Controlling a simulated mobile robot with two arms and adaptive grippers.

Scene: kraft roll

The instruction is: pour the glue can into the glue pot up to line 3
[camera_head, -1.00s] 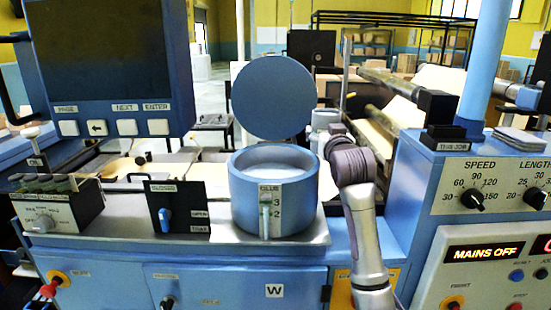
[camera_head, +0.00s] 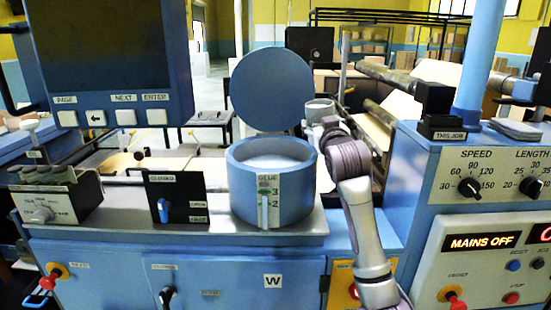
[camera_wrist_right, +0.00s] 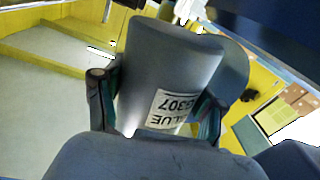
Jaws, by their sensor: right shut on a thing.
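The glue pot (camera_head: 240,195) is a wide blue pot on the machine's bench, with pale glue (camera_head: 272,155) inside. Its front gauge (camera_head: 268,203) is marked GLUE with 3 and 2; a green mark shows near 3, but I cannot read the exact level. Its round blue lid (camera_head: 270,90) stands raised behind it. The small grey glue can (camera_head: 319,106) is behind and right of the pot, apart from it and looking roughly upright. My right gripper (camera_wrist_right: 155,98) is shut on the can (camera_wrist_right: 168,65), whose label reads GLUE. My left gripper is out of view.
A blue screen unit (camera_head: 110,65) stands left. A black switch panel (camera_head: 176,199) is beside the pot. The control console (camera_head: 470,215) at right reads MAINS OFF. A roller with brown paper (camera_head: 400,102) lies behind my right arm.

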